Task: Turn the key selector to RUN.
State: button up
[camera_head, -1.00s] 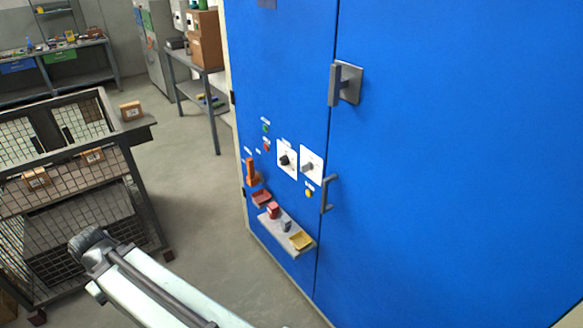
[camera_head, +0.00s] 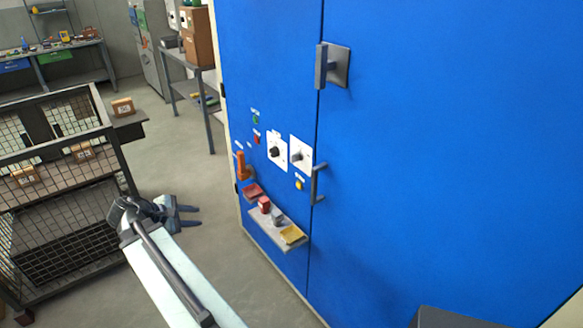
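Two selectors on white plates sit side by side on the blue cabinet front. The left one has a black knob (camera_head: 275,151) and the right one a grey knob (camera_head: 299,157). Their labels are too small to read, so I cannot tell which is the key selector or where either points. My gripper (camera_head: 194,216) is to the left of the cabinet and lower in the picture than the selectors. Its two dark fingers are apart with nothing between them, pointing right toward the cabinet. It touches nothing.
Around the selectors are green (camera_head: 256,119) and red (camera_head: 257,138) buttons, a yellow button (camera_head: 299,184), an orange handle (camera_head: 241,165) and a door handle (camera_head: 318,184). A shelf with small blocks (camera_head: 268,229) juts out below. A mesh cart (camera_head: 122,165) stands left; floor between is clear.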

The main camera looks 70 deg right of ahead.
jog(key=s+d+r+n+g+h+b, duration=0.1)
jog(key=s+d+r+n+g+h, duration=0.15)
jog(key=s+d, duration=0.45)
jog(key=s+d+r+n+g+h+b, duration=0.1)
jog(key=s+d+r+g+h, duration=0.15)
jog(key=s+d, duration=0.4)
jog(key=n+g+b, duration=0.1)
jog(key=n+g, duration=0.1)
jog(key=n, duration=0.1)
send_near(292, 157)
jog(key=x, duration=0.2)
jog(key=shift+h, duration=0.4)
jog(key=x, duration=0.7)
jog(key=shift+s+d+f, duration=0.2)
jog(key=shift+d, duration=0.05)
jog(key=shift+c, duration=0.3)
grip_shut()
